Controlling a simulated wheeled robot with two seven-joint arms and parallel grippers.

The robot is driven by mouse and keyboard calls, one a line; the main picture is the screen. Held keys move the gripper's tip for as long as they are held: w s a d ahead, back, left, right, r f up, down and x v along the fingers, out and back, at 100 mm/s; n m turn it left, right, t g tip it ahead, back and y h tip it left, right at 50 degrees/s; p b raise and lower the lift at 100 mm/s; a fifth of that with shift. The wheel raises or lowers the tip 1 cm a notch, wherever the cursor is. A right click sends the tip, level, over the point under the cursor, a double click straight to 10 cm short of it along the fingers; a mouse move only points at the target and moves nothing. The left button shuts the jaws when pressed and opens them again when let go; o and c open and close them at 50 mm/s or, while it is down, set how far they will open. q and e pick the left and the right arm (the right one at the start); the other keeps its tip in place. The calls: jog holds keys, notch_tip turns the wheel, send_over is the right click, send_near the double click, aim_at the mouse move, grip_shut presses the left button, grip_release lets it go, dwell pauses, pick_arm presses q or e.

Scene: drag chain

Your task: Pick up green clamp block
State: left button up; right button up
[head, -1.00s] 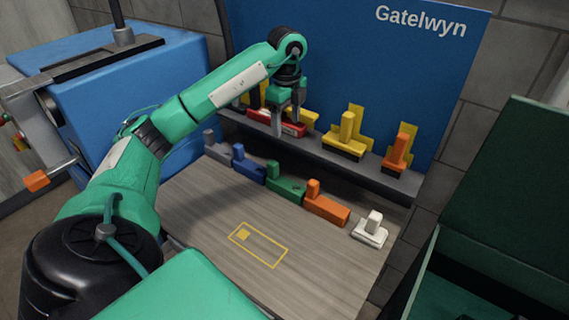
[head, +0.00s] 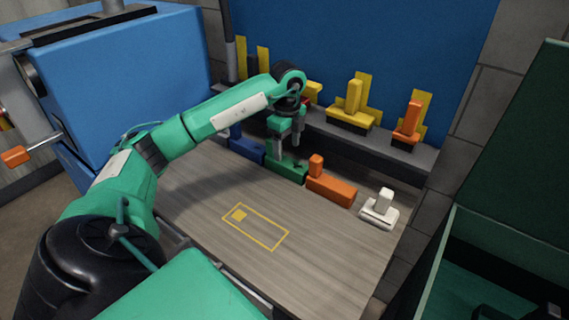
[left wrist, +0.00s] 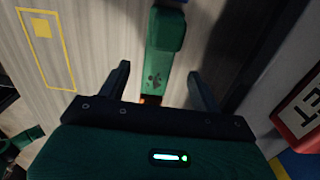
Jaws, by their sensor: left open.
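The green clamp block (head: 286,169) stands on the wooden worktop in a row of blocks, between a blue one and an orange one. My left gripper (head: 286,140) is open, fingers pointing down, over the green block and hiding part of it. In the left wrist view the green block (left wrist: 163,50) runs between the two spread fingers of the left gripper (left wrist: 160,82), with a gap on each side. I cannot tell how far above it the fingertips are. My right gripper is not in view.
The blue block (head: 245,148), orange block (head: 332,190) and white block (head: 380,211) stand in the same row. Behind is a grey shelf (head: 385,147) with yellow, red and orange pieces. A yellow outline (head: 262,243) marks clear worktop in front. A dark green bin (head: 455,250) is at right.

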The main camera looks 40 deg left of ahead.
aim_at(287, 161)
pick_arm(q)
jog(key=shift+f, duration=0.95)
jog(key=shift+s+d+f+p, duration=0.1)
jog(key=shift+f+p, duration=0.35)
jog(key=shift+f, duration=1.8)
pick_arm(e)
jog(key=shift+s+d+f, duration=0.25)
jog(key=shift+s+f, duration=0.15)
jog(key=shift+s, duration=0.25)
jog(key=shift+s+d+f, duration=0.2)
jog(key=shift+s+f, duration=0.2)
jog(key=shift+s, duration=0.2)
pick_arm(q)
jog(key=c, duration=1.3)
jog(key=shift+o, duration=0.2)
jog(key=shift+r, duration=0.1)
